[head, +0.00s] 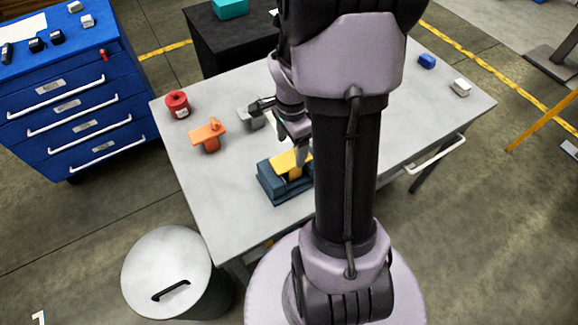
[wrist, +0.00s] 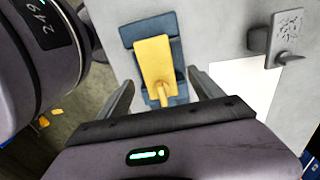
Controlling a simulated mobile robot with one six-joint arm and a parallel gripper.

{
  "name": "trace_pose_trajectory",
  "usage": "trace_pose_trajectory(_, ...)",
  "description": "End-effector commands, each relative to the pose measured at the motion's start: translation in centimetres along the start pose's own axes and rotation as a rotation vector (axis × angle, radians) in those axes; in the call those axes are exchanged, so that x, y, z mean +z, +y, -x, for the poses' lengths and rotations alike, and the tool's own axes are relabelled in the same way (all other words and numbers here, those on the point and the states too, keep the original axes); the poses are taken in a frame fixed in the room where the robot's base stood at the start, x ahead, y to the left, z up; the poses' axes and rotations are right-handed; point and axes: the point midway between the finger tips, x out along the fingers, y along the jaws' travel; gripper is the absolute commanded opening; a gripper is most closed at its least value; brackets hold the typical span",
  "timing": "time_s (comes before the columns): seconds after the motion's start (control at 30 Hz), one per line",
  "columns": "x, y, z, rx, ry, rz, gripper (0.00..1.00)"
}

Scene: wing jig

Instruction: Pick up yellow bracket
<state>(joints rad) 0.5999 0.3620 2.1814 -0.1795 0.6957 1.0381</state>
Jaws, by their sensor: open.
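The yellow bracket (head: 290,163) rests on a dark blue block-like holder (head: 275,187) on the grey table. In the wrist view the yellow bracket (wrist: 154,62) lies across the blue holder (wrist: 130,35), with its narrow upright tab toward my gripper. My gripper (wrist: 162,92) is open, one finger on each side of the bracket's near end, with visible space on both sides. In the head view my gripper (head: 303,150) is just above the bracket, and my arm hides part of the holder's right side.
An orange bracket (head: 208,136), a grey bracket (head: 250,118) and a red round container (head: 177,105) stand left on the table (head: 235,215). A blue block (head: 427,61) and a white block (head: 460,87) sit at the right. A lidded bin (head: 165,260) stands in front.

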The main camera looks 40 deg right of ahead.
Motion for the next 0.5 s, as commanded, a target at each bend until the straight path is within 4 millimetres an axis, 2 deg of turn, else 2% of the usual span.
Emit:
trace_pose_trajectory(0.03,0.0,0.0,-0.8,0.000,0.000,0.000,0.76)
trace_pose_trajectory(0.17,0.1,0.1,-1.8,0.000,0.000,0.001,0.76)
trace_pose_trajectory(0.4,0.3,0.3,-6.2,0.000,0.000,0.001,0.76)
trace_pose_trajectory(0.5,0.3,0.3,-6.3,-0.001,0.000,0.001,0.76)
